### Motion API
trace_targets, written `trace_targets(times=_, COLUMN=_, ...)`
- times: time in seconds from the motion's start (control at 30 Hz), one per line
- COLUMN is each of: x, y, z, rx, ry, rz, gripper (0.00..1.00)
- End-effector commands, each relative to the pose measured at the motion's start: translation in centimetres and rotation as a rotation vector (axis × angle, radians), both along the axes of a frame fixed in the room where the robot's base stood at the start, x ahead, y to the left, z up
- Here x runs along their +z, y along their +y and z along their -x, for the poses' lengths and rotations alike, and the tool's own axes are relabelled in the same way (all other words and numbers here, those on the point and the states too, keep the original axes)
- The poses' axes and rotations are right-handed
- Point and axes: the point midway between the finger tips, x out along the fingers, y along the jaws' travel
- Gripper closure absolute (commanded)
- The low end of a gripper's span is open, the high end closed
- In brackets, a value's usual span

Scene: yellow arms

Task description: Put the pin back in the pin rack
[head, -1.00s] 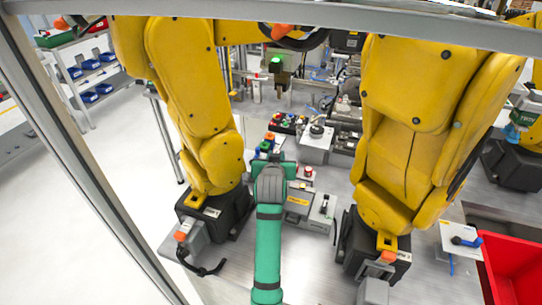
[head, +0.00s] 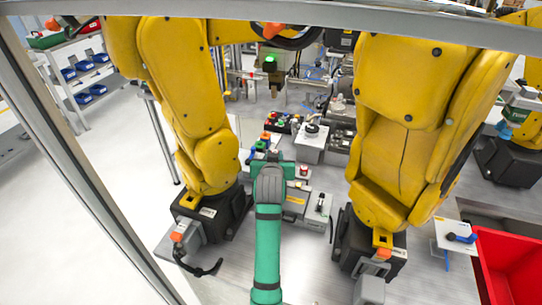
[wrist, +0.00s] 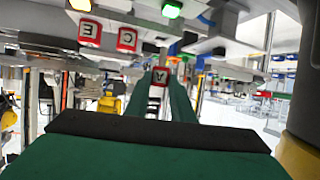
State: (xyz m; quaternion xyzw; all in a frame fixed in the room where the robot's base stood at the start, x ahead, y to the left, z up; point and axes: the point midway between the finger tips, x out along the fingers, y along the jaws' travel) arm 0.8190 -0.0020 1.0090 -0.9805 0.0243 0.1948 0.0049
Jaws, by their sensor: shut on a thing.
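My gripper (wrist: 160,82), with green fingers, is shut on a small red block marked A (wrist: 160,76), seen between the fingertips in the wrist view. Whether this block is the pin's end I cannot tell. Similar red blocks, marked E (wrist: 90,32) and C (wrist: 127,40), sit apart at upper left there. In the head view my green arm reaches forward between two yellow arms, and its grey wrist hides the fingertips and what they hold. I cannot clearly make out the pin rack. A grey fixture (head: 318,217) with a dark upright handle stands right of my wrist.
Yellow robot arms stand close on the left (head: 210,150) and right (head: 395,170). Coloured knobs (head: 266,136) and a grey box (head: 312,143) are just ahead. A red bin (head: 505,262) is at lower right. A metal frame bar crosses the top.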

Motion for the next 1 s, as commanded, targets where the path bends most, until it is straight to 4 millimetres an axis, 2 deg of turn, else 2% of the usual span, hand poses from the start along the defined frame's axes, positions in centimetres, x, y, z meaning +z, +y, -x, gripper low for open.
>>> trace_targets(times=0.27, x=-0.2, y=-0.1, z=0.0, rx=-0.001, ry=0.0, rz=0.0, gripper=1.0)
trace_targets(times=1.0, x=-2.4, y=-0.2, z=0.0, rx=-0.003, ry=0.006, rz=0.0, gripper=0.99)
